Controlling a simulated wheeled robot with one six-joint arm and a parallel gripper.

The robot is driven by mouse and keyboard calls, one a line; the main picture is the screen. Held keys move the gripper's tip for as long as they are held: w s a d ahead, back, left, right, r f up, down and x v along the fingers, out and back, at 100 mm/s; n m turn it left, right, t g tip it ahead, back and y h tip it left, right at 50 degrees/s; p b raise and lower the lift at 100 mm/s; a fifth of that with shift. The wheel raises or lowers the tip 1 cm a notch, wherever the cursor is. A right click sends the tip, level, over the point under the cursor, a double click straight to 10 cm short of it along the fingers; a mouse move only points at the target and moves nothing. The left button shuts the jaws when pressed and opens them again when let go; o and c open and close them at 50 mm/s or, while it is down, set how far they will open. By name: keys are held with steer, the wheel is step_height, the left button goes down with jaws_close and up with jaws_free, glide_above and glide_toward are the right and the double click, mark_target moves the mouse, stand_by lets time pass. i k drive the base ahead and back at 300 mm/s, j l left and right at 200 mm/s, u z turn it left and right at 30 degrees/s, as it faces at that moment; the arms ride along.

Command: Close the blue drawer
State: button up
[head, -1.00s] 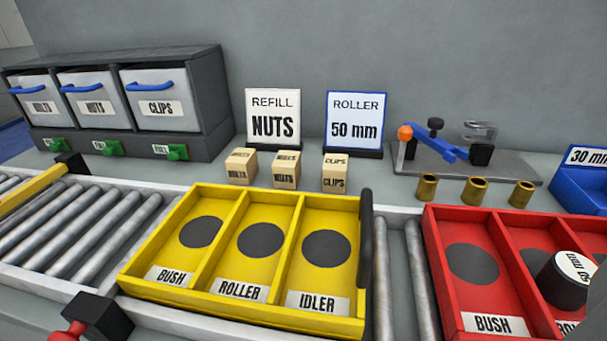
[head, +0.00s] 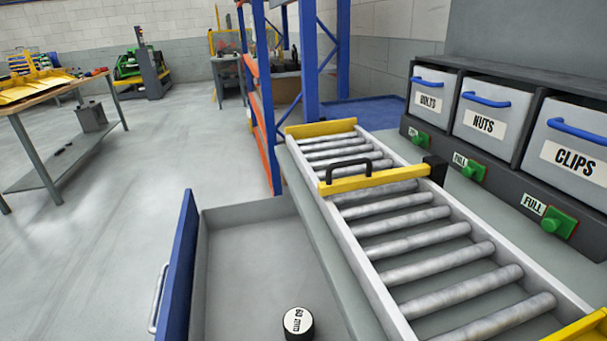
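The blue drawer is pulled out from under the bench, at the lower middle of the head view. Its blue front (head: 181,270) stands on the left, with a silver bar handle (head: 158,298) on its outer face. The grey inside (head: 255,245) shows, and a black round piece with a white "50 mm" label (head: 298,323) lies in it. The drawer's near end is cut off by the picture edge. My gripper is not in view.
A roller conveyor (head: 400,215) with a yellow stop bar and black handle (head: 348,175) runs along the bench right of the drawer. Labelled bins (head: 490,115) stand at right. A blue and orange rack (head: 265,100) stands behind. Open floor (head: 120,215) lies left.

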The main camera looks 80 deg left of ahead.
mark_target(235, 271)
steer(key=u, duration=1.85)
steer(key=k+u, duration=0.6)
steer(key=u, duration=0.2)
